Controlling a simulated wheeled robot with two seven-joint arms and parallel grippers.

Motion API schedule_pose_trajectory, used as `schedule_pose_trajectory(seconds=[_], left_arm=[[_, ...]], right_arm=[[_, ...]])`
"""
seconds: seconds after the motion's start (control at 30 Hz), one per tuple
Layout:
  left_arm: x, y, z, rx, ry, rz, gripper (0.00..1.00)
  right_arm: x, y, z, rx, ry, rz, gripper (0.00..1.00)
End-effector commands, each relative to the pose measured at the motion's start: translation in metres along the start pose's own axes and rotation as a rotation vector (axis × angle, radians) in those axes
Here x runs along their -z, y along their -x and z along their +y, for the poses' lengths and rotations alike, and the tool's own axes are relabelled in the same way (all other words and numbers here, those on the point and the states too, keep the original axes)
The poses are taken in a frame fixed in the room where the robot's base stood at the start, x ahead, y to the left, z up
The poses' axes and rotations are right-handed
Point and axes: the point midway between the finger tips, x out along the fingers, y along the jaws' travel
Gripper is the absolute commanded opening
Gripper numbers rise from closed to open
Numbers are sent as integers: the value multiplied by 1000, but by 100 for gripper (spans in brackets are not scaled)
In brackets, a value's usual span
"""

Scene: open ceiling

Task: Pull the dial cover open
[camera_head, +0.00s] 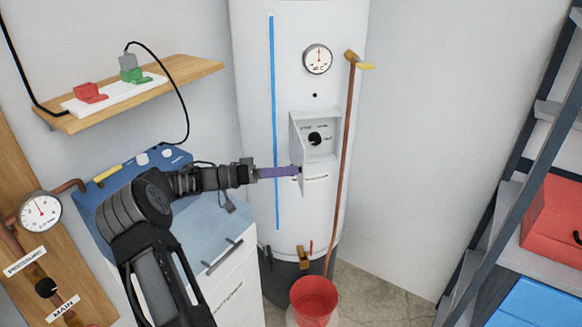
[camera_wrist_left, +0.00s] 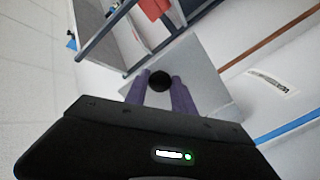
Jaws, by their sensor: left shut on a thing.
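The dial cover (camera_head: 297,150) is a pale panel on the front of the white water tank (camera_head: 254,70). It stands swung out at the left side of the dial, which shows uncovered. The black dial (camera_head: 315,139) sits in a white recess with small labels. My left gripper (camera_head: 297,171) reaches in from the left, its purple fingers at the cover's outer part. In the left wrist view the fingers (camera_wrist_left: 160,92) close around the cover's round black knob (camera_wrist_left: 159,80), with the pale cover (camera_wrist_left: 203,77) behind it. My right gripper is not in view.
A copper pipe (camera_head: 347,130) runs down right of the dial to a red bucket (camera_head: 314,300). A round gauge (camera_head: 317,59) sits above. A blue-topped cabinet (camera_head: 212,225) stands below my left arm. A wooden shelf (camera_head: 190,69) is at upper left, a metal rack (camera_head: 510,210) at right.

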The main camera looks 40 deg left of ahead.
Motion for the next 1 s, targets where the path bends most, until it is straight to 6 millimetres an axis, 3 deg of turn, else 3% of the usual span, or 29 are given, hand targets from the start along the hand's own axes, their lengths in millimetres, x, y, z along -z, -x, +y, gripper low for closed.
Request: schedule_pose_trajectory(seconds=[0.37, 0.4, 0.63, 1.0], left_arm=[[3, 0, 0, 2, -5, 3, 0], [3, 0, 0, 2, -5, 3, 33], [2, 0, 0, 1, -3, 1, 52], [1, 3, 0, 0, -2, 2, 52]], right_arm=[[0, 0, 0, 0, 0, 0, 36], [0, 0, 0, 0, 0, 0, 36], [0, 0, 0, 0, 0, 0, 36], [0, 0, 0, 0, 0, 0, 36]])
